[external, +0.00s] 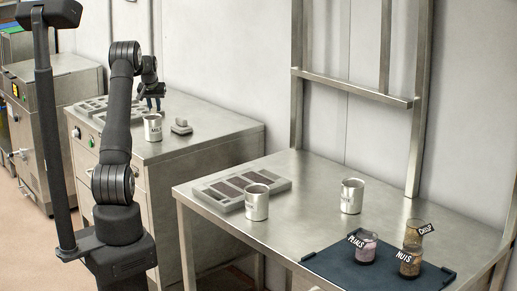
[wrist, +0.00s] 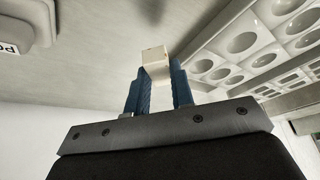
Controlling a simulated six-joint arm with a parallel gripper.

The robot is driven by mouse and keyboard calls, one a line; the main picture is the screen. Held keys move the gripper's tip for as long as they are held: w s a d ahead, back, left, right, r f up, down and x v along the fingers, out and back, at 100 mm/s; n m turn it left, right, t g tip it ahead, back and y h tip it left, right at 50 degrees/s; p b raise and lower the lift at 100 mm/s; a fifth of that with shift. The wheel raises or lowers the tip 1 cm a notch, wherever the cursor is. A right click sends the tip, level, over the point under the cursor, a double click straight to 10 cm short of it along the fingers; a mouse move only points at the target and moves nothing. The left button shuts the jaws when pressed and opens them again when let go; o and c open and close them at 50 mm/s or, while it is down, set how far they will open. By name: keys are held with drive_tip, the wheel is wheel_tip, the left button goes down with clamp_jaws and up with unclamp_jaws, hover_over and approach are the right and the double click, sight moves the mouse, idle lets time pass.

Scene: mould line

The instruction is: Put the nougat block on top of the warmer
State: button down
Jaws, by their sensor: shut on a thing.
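The nougat block, a small cream block (wrist: 155,66), is held between the blue fingertips of my gripper (wrist: 158,82) in the wrist view. My gripper (external: 152,99) is above the back part of a steel cabinet (external: 205,133) in the external view, near the mould trays. No label shows which unit is the warmer. I cannot tell from these views whether the block touches the surface below.
Mould trays (external: 97,104) lie on the cabinet; one mould (wrist: 252,45) shows at right in the wrist view. A labelled metal cup (external: 153,128) and a small grey item (external: 181,127) stand nearby. The front table (external: 310,180) holds a tray, cups and labelled jars.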

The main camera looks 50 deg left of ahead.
drive_tip(key=shift+s+a+f, duration=0.1)
drive_tip(key=shift+a+f, duration=0.15)
drive_tip(key=shift+f, duration=1.95)
drive_tip(key=shift+f, duration=0.1)
drive_tip(key=c, duration=1.3)
unclamp_jaws()
drive_tip(key=shift+o, duration=0.2)
drive_tip(key=v, duration=1.2)
